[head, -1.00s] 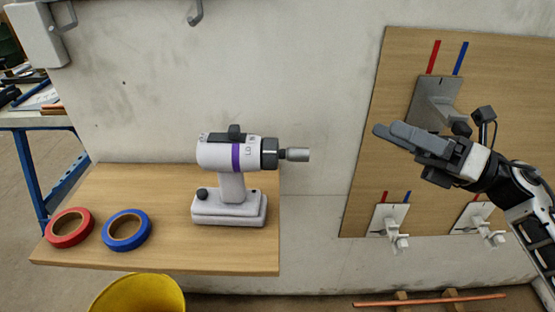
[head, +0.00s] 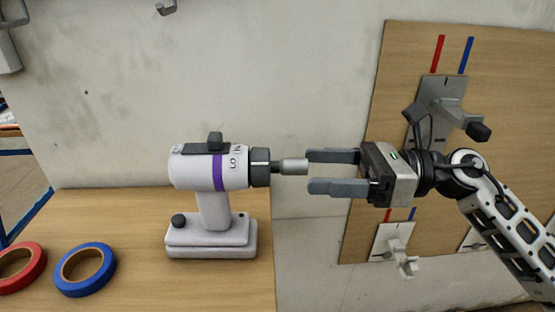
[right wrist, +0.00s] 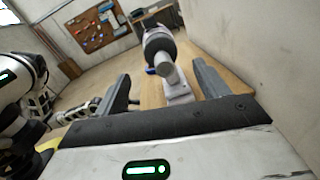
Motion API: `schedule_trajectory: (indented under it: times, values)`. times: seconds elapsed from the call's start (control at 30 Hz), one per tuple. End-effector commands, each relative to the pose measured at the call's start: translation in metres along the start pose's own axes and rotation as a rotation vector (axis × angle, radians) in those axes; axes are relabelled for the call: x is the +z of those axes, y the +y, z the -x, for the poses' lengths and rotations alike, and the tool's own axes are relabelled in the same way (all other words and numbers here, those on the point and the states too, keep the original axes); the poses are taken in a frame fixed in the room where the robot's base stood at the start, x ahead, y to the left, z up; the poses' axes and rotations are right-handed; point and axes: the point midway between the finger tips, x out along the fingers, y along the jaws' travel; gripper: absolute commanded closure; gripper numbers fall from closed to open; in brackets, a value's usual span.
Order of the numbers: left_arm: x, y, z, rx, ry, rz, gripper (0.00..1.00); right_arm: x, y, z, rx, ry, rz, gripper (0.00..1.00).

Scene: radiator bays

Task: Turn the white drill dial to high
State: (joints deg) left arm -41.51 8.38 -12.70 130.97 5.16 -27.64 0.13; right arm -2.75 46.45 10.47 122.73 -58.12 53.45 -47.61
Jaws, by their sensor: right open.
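The white drill (head: 215,203) with a purple band stands upright on the wooden shelf, its chuck pointing right. LO and a second, partly turned marking show near the dark collar (head: 260,167). A black knob (head: 215,142) sits on top and a small dark knob (head: 179,221) on the base; I cannot tell which part is the dial. My right gripper (head: 311,171) is open and level, facing the drill, its fingertips beside the grey bit (head: 293,166). In the right wrist view the drill (right wrist: 160,42) lies between and beyond the fingers.
A red tape roll (head: 36,270) and a blue tape roll (head: 109,270) lie left on the wooden shelf (head: 140,215). A wooden board (head: 385,110) with grey and white lever fixtures hangs behind my right arm.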

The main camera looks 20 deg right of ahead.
Motion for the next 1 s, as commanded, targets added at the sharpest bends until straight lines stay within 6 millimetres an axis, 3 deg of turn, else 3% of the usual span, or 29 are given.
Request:
schedule_trajectory:
  times: [0.1,0.3,0.5,0.77,0.93,1.0]
  values:
    - [-0.005,0.001,0.003,-0.001,-0.006,0.004,0.47,0.004,0.001,-0.026,0.003,-0.004,0.001,0.27]
    - [-0.005,0.0,0.002,-0.004,-0.018,0.009,0.47,0.003,0.001,-0.057,0.002,-0.004,-0.001,0.27]
    - [-0.007,-0.001,0.001,-0.005,-0.016,0.011,0.47,0.001,0.0,-0.069,0.0,-0.002,-0.001,0.27]
    - [-0.004,-0.001,0.001,-0.006,-0.022,0.012,0.47,0.0,0.0,-0.07,0.0,-0.002,-0.002,0.27]
    - [-0.004,-0.001,0.001,-0.006,-0.022,0.012,0.47,0.0,0.0,-0.07,0.0,-0.001,-0.002,0.71]
    - [-0.004,-0.001,0.001,-0.006,-0.022,0.012,0.47,0.0,0.0,-0.07,0.0,-0.001,-0.002,0.72]
